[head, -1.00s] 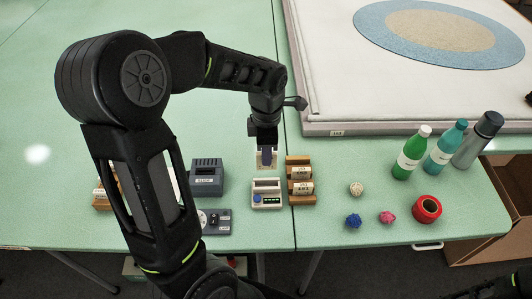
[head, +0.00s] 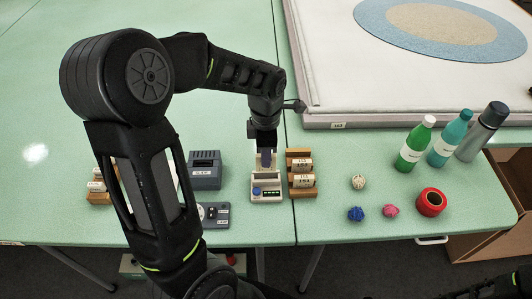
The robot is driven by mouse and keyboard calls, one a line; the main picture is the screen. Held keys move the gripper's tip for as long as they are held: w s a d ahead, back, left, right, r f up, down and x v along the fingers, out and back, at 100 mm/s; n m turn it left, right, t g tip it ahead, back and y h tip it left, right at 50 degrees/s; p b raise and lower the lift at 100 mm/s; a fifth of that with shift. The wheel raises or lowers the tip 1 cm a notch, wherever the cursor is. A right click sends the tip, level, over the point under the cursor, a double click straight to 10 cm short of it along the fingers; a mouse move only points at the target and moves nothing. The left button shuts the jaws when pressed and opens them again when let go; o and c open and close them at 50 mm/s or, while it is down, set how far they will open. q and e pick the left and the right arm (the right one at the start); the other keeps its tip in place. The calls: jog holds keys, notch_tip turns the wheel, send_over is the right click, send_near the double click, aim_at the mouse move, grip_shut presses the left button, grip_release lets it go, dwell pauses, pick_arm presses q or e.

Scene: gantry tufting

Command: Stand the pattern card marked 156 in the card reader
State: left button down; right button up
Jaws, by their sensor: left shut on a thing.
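The white card reader (head: 267,196) with a blue button and a green display stands near the table's front edge. My right gripper is not in view.
A wooden rack (head: 301,191) with labelled cards stands close right of the reader. A grey box (head: 205,175) and a dark control unit (head: 215,214) are left. Yarn balls (head: 357,182), a red roll (head: 431,202) and bottles (head: 414,148) stand right. The tufting frame (head: 345,123) lies behind.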

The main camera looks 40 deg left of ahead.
aim_at(266, 170)
pick_arm(q)
jog(key=shift+f+b, duration=1.45)
jog(key=shift+f, duration=0.7)
jog(key=c, duration=1.4)
grip_release()
jog(key=shift+o, duration=0.2)
jog(key=shift+r, duration=0.1)
notch_tip(266, 170, up, 8)
jog(key=shift+f, duration=0.2)
